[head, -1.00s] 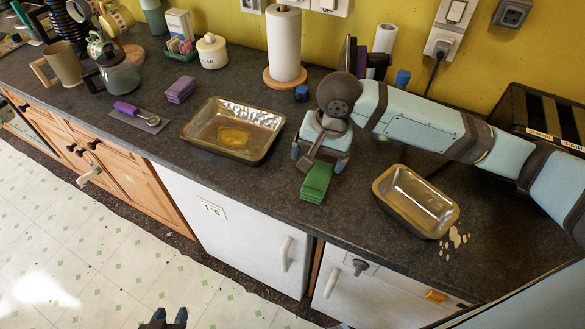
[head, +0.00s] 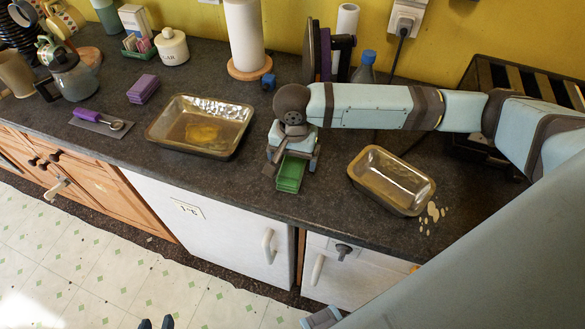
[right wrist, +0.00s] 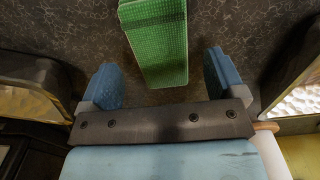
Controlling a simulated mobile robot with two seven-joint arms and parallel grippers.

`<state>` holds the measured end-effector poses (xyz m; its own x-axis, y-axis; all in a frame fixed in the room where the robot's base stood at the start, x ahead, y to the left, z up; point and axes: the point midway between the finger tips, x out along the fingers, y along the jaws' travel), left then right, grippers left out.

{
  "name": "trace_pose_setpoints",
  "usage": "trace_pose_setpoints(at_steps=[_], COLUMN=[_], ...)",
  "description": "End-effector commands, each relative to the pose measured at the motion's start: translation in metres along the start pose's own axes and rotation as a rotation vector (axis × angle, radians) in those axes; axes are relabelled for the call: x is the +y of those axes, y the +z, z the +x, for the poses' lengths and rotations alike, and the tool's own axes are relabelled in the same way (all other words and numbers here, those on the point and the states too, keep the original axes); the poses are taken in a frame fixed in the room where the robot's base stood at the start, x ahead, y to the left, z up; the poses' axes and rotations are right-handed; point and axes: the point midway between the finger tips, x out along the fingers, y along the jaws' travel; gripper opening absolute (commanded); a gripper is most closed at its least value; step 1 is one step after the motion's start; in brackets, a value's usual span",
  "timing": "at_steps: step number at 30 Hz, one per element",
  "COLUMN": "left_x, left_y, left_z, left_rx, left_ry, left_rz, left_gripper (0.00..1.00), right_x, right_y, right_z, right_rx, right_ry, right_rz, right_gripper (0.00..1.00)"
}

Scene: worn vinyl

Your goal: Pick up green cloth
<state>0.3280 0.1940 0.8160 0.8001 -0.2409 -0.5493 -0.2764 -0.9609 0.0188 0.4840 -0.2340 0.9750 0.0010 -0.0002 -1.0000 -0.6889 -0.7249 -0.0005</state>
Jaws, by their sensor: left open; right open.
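The green cloth (head: 290,175), a folded block, lies on the dark counter between the two metal pans. My right gripper (head: 292,158) is just above and behind it, jaws open, and hides its far end in the head view. In the right wrist view, the green cloth (right wrist: 158,42) extends between and beyond the open fingers of my right gripper (right wrist: 161,78), with a gap on each side. Nothing is held. My left gripper (head: 157,323) shows only its open fingertips at the bottom edge, over the floor, away from the counter.
A baking pan with a yellow stain (head: 157,132) is left of the cloth; a smaller loaf pan (head: 362,180) is right, with pale flakes (head: 430,213) beside it. A paper towel roll (head: 244,35) stands behind.

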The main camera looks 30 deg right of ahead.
Motion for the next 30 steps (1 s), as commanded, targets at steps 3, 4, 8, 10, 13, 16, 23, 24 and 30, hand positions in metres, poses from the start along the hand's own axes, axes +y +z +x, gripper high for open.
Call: trace_pose_setpoints(at_steps=[3,4,8,10,13,16,23,24,30], left_x=[0.000,0.000,0.000,0.000,0.000,0.000,0.000,0.000,0.000], left_y=[-0.001,0.000,0.000,0.000,0.000,0.000,0.000,0.000,0.000], left_z=[-0.001,0.000,0.000,0.000,0.000,0.000,0.000,0.000,0.000], left_rx=[0.000,0.000,0.000,0.000,0.000,0.000,0.000,0.000,0.000], left_ry=[0.000,0.000,0.000,0.000,0.000,0.000,0.000,0.000,0.000], left_rz=[0.000,0.000,0.000,0.000,0.000,0.000,0.000,0.000,0.000], left_gripper=[0.43,0.43,0.43,0.43,0.43,0.43,0.43,0.43,0.43], right_x=[-0.001,-0.001,-0.001,-0.001,-0.001,-0.001,-0.001,-0.001,-0.001], right_y=[0.003,0.003,0.002,0.003,0.003,0.003,0.003,0.003,0.003], right_z=[0.019,0.024,0.035,0.037,0.037,0.037,0.037,0.036,0.036], right_rx=[-0.001,-0.001,0.001,0.001,0.000,0.000,0.000,0.000,0.000], right_ry=[0.003,0.003,0.001,0.000,0.000,0.000,0.000,0.000,0.000], right_rz=[0.001,0.001,0.000,0.000,0.000,0.000,0.000,0.000,0.000], right_gripper=[0.88,0.88,0.88,0.88,0.88,0.84,0.35,0.35,0.35])
